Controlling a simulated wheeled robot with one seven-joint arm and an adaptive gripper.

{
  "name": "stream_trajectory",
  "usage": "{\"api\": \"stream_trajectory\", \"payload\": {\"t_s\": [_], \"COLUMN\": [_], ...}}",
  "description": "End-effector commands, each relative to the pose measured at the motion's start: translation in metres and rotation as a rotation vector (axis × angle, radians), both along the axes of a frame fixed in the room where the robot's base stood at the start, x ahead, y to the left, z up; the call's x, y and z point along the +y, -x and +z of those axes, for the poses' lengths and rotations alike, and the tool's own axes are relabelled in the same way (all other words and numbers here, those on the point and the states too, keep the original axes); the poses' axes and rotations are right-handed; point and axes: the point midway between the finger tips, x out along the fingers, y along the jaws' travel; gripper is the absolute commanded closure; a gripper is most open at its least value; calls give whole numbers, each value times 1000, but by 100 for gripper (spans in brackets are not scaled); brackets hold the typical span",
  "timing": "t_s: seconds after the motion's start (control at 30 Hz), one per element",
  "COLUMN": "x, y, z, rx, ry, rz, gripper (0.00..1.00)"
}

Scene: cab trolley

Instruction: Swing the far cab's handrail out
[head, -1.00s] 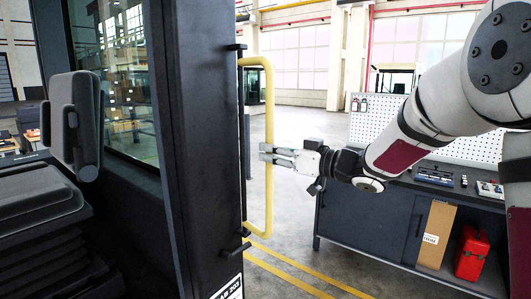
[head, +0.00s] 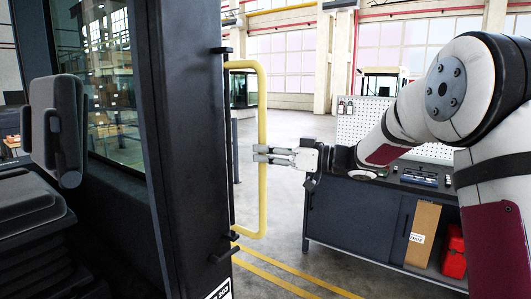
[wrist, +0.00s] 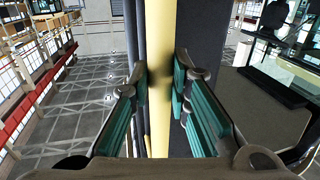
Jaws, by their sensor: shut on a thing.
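The yellow handrail (head: 263,105) is an upright bar with bent ends, beside the dark door post (head: 190,130) of the cab at the left. It stands off the post's right side, between an upper and a lower dark bracket. My gripper (head: 257,154) reaches in from the right and is shut on the bar at about mid-height. In the wrist view the bar (wrist: 160,125) runs upright between the two teal-padded fingers (wrist: 163,78). The pad contact itself is partly hidden by the fingertips.
A dark workbench (head: 350,212) with a pegboard, a cardboard box (head: 423,225) and a red case (head: 454,252) stands at the right, behind my arm. A seat (head: 58,130) is inside the cab. Open floor with yellow lines (head: 275,280) lies between cab and bench.

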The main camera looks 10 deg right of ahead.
Motion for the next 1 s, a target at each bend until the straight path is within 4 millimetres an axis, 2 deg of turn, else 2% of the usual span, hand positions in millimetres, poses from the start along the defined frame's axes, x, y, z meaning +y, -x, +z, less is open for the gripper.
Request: {"api": "stream_trajectory", "payload": {"t_s": [0.03,0.1,0.13,0.17,0.63,0.77,1.0], "x": [-12,-12,-12,-12,-16,-32,-72], "y": [-10,-10,-10,-10,-6,2,28], "z": [4,4,4,3,3,3,3], "rx": [-8,-9,-9,-9,-7,-7,-7], "ry": [-2,-2,-2,-1,-1,-1,0], "rz": [-39,-40,-40,-41,-39,-42,-36], "gripper": [100,100,76,74,74,74,74]}}
